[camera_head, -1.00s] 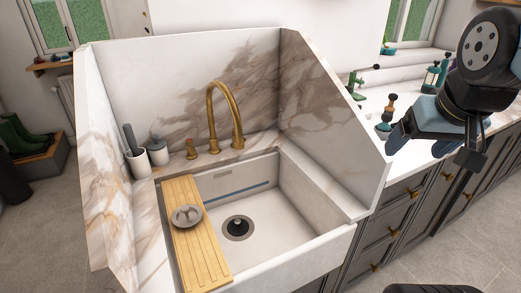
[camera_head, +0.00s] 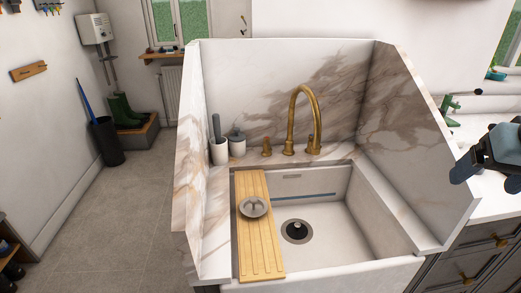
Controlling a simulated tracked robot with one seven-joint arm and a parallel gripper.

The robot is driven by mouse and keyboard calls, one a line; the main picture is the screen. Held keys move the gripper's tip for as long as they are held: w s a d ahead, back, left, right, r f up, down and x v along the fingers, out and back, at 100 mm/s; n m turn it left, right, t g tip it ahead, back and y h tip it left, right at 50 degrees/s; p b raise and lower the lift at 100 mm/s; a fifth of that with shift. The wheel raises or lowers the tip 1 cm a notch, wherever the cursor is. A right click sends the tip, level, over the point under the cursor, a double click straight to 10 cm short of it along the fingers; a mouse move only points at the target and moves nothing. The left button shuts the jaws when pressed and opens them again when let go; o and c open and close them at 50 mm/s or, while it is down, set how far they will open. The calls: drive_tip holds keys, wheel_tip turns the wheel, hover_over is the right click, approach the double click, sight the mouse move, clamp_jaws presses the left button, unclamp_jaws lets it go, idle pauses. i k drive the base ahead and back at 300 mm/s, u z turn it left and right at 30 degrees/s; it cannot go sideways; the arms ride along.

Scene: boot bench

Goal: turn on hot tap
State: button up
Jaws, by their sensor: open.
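A brass tap with a tall curved spout (camera_head: 292,118) stands on the marble ledge behind the white sink (camera_head: 325,225). A brass knob (camera_head: 266,148) stands left of the spout, and another brass handle (camera_head: 314,145) stands at its right. I see no marking to tell which is the hot one. No water shows coming from the spout. My gripper (camera_head: 487,180) is at the right edge, partly cut off, open and empty. It is outside the marble side wall, well to the right of the tap and apart from it.
High marble side walls (camera_head: 415,140) enclose the sink. A wooden board (camera_head: 260,240) with a grey round dish (camera_head: 253,207) lies across its left side. Floor at left is clear up to the boots (camera_head: 125,110) and dark bin (camera_head: 106,141).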

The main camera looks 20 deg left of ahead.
sight(266, 139)
drive_tip(key=u, duration=1.15)
drive_tip(key=k, duration=1.3)
drive_tip(key=z, duration=0.4)
drive_tip(key=i, duration=1.05)
drive_tip(key=u, duration=0.1)
